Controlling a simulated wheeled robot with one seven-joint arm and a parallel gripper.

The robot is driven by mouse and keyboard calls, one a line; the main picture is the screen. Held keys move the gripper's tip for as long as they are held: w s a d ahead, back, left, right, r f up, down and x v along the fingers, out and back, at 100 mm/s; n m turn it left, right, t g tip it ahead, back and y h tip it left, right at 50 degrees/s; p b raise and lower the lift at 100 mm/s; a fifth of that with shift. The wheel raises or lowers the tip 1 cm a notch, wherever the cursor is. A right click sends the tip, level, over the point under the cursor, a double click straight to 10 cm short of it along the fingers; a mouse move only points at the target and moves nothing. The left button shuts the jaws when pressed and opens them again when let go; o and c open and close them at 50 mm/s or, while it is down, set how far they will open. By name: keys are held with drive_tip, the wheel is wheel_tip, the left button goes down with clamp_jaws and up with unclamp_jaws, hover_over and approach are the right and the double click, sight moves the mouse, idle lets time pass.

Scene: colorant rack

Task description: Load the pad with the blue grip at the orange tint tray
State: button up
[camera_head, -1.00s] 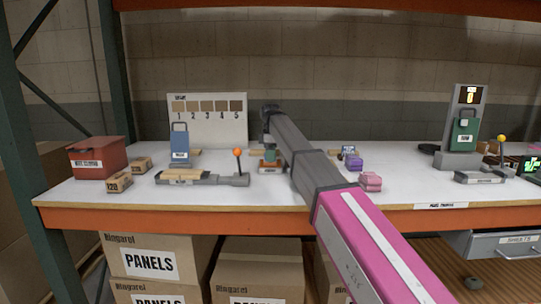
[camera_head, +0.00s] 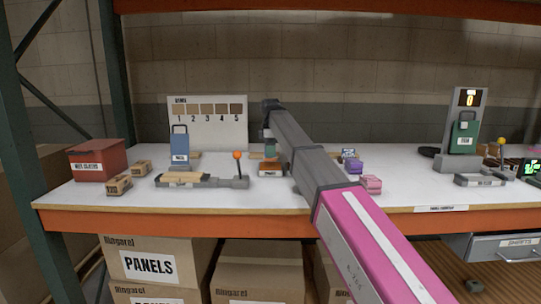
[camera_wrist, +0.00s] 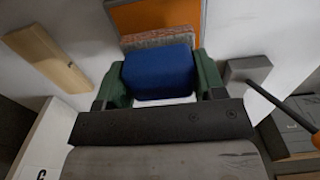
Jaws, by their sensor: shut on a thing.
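My gripper (camera_wrist: 161,88) has its green fingers closed on both sides of a blue grip (camera_wrist: 160,70) in the wrist view. A mottled brownish-pink pad (camera_wrist: 160,37) shows just past the grip, against the orange tint tray (camera_wrist: 155,14). I cannot tell whether the pad touches the tray. In the head view my gripper (camera_head: 270,151) hangs at the orange tint tray (camera_head: 270,169), which has a white label and sits on the white bench near the middle. My arm and gripper hide the grip and pad there.
An orange-knobbed lever (camera_head: 237,156) stands on a grey base just left of the tray. A pink pad (camera_head: 371,184) and a purple-grip pad (camera_head: 353,167) lie to the right.

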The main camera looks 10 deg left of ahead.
drive_tip(key=shift+r, duration=1.9)
